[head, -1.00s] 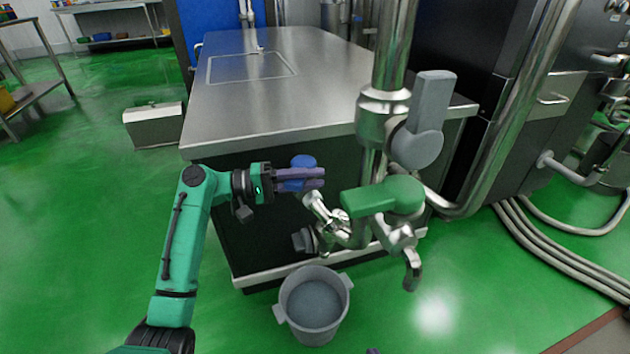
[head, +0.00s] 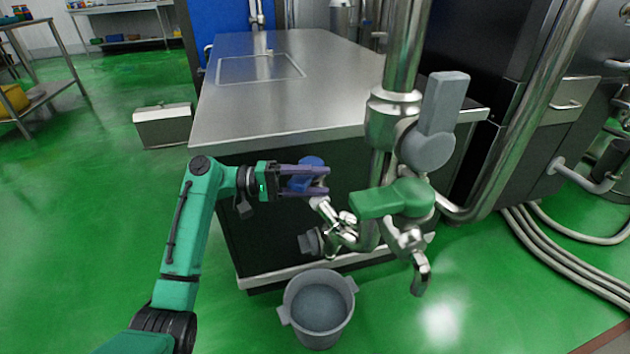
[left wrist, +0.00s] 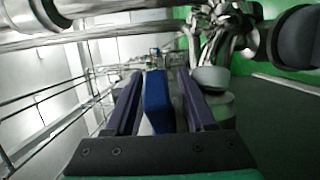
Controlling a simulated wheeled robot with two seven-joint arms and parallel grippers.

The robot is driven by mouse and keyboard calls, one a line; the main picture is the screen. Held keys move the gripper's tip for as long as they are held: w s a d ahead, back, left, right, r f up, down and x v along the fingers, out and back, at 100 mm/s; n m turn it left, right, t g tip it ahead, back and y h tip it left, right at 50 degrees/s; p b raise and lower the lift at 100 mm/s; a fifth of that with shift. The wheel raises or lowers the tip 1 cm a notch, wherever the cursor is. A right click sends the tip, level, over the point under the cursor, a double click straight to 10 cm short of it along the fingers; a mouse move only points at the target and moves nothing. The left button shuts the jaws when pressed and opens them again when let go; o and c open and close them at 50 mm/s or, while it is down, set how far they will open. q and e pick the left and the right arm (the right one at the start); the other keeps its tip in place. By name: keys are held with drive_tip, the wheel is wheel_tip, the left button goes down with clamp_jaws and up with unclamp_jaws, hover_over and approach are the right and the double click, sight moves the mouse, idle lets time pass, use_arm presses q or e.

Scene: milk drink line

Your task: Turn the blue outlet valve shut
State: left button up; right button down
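The blue outlet valve handle (head: 311,163) is on the steel pipework in front of the steel-topped cabinet, above a grey bucket. My left gripper (head: 325,181) reaches it from the left, with its two purple fingers on either side of the blue handle. In the left wrist view the blue handle (left wrist: 156,100) stands between the spread fingers (left wrist: 160,78), closer to the left one. A narrow gap shows on its right, so the fingers look open around it. The fingers partly hide the handle in the head view. My right gripper is not in view.
A green-handled valve (head: 392,198) and a grey-handled valve (head: 436,125) sit close to the right on the same pipework. The grey bucket (head: 291,317) stands on the floor below. The steel cabinet top (head: 290,100) is behind. Open green floor lies to the left.

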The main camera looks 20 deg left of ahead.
use_arm(q)
drive_tip(key=p+v, duration=0.2)
drive_tip(key=v, duration=1.2)
drive_tip(key=shift+a, duration=0.3)
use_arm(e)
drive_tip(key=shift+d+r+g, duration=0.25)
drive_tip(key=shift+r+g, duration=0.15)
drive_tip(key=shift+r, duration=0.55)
